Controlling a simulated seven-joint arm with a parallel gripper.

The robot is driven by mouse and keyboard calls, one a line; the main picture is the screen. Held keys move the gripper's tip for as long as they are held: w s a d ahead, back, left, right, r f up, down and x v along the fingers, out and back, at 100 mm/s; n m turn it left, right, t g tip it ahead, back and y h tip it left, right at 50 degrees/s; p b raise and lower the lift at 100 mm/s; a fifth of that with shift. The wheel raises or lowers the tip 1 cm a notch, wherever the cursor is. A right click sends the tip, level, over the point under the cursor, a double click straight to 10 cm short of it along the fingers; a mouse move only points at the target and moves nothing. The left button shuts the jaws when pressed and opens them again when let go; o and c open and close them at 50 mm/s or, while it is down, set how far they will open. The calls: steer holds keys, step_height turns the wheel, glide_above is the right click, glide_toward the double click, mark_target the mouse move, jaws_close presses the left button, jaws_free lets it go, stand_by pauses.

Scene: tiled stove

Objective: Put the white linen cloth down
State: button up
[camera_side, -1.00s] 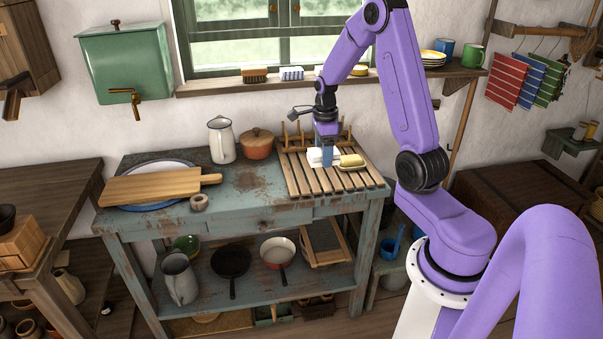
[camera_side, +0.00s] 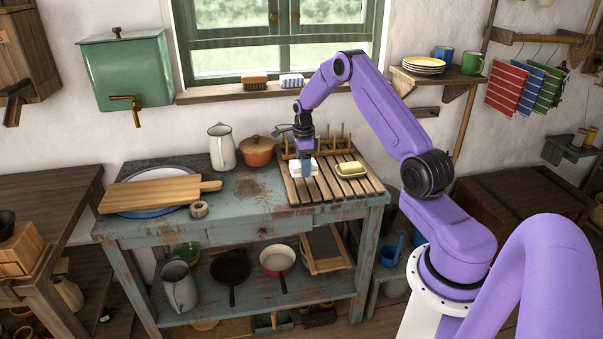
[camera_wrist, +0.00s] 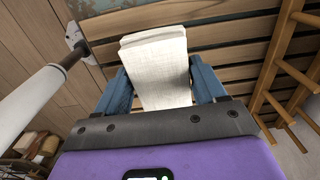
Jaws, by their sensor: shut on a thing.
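The white linen cloth is a folded, thick rectangle (camera_wrist: 158,65) between the two blue fingers of my gripper (camera_wrist: 160,90) in the wrist view. My gripper is shut on it. In the side view my gripper (camera_side: 305,168) is low over the left part of the slatted wooden rack, and the cloth (camera_side: 296,168) shows pale beside the fingers. I cannot tell whether the cloth touches the slats. The slatted rack (camera_side: 330,188) lies on the right half of the worn blue-green table (camera_side: 250,209).
Wooden pegs (camera_side: 343,140) stand along the rack's back. A lidded orange pot (camera_side: 257,152) and white jug (camera_side: 222,148) stand to the left. The table's middle is bare.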

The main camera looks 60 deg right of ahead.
mark_target(302, 181)
steer(key=shift+w+d+f, duration=0.15)
steer(key=shift+w+f, duration=0.15)
steer(key=shift+f, duration=0.15)
steer(key=shift+w+d+f, duration=0.1)
steer(key=shift+w+f, duration=0.05)
steer(key=shift+f, duration=0.7)
steer(key=shift+w+d+f, duration=0.1)
steer(key=shift+w+f, duration=0.05)
steer(key=shift+f, duration=0.65)
steer(key=shift+f, duration=0.2)
steer(key=o, duration=1)
steer(key=shift+o, duration=0.2)
